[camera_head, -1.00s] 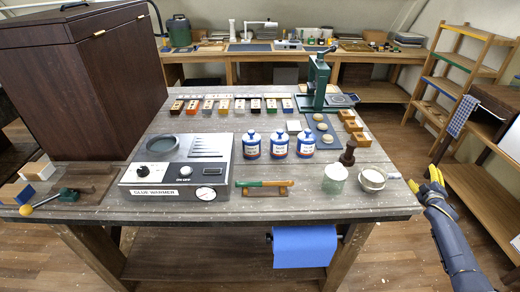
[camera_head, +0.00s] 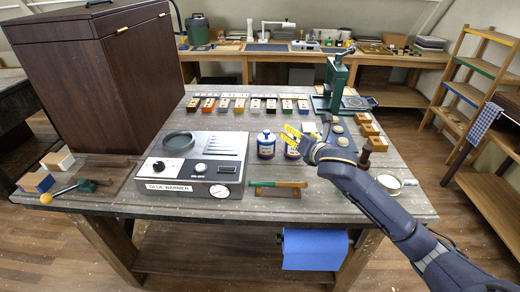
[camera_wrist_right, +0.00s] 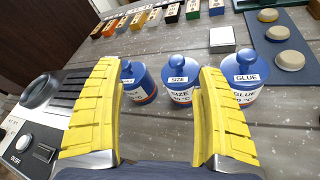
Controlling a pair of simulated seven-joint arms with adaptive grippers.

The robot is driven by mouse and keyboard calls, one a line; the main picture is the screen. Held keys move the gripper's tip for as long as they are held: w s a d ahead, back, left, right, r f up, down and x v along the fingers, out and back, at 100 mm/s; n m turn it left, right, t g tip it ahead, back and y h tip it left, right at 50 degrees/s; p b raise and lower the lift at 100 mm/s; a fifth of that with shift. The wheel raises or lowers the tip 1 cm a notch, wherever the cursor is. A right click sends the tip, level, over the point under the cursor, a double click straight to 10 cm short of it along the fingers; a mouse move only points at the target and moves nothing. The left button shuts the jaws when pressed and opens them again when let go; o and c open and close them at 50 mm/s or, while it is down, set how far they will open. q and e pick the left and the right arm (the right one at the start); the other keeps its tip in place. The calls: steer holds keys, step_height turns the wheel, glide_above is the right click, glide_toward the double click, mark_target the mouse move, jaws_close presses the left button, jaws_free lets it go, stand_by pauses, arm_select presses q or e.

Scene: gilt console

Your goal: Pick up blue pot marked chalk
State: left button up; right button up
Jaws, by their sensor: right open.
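Three blue-lidded pots with white labels stand in a row on the workbench. In the right wrist view the middle pot (camera_wrist_right: 179,75) reads SIZE and the right pot (camera_wrist_right: 241,72) reads GLUE. The left pot (camera_wrist_right: 140,82) is partly behind a finger and its label is too small to read. In the head view the leftmost pot (camera_head: 266,146) is clear, the second pot (camera_head: 291,153) is partly covered by my gripper, and the third is hidden. My right gripper (camera_head: 287,133) is open and empty above the pots, its yellow fingers (camera_wrist_right: 158,72) spread. My left gripper is not in view.
The glue warmer (camera_head: 195,165) lies left of the pots, with a green-handled tool (camera_head: 278,184) in front. Behind are several coloured blocks (camera_head: 250,105) and a green press (camera_head: 337,80).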

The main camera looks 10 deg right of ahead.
mark_target(266, 146)
steer(key=s+a+f+n+g, duration=0.1)
steer(key=s+a+f+n, duration=0.35)
steer(key=s+a, duration=0.2)
steer(key=shift+n+g, duration=0.3)
steer(key=shift+n, duration=0.15)
steer(key=x, duration=1.1)
steer(key=a+r+x, duration=0.1)
steer(key=x, duration=0.5)
steer(key=shift+w+f, duration=0.15)
steer(key=shift+w, duration=0.4)
steer(key=c, duration=1.3)
steer(key=shift+c, duration=0.2)
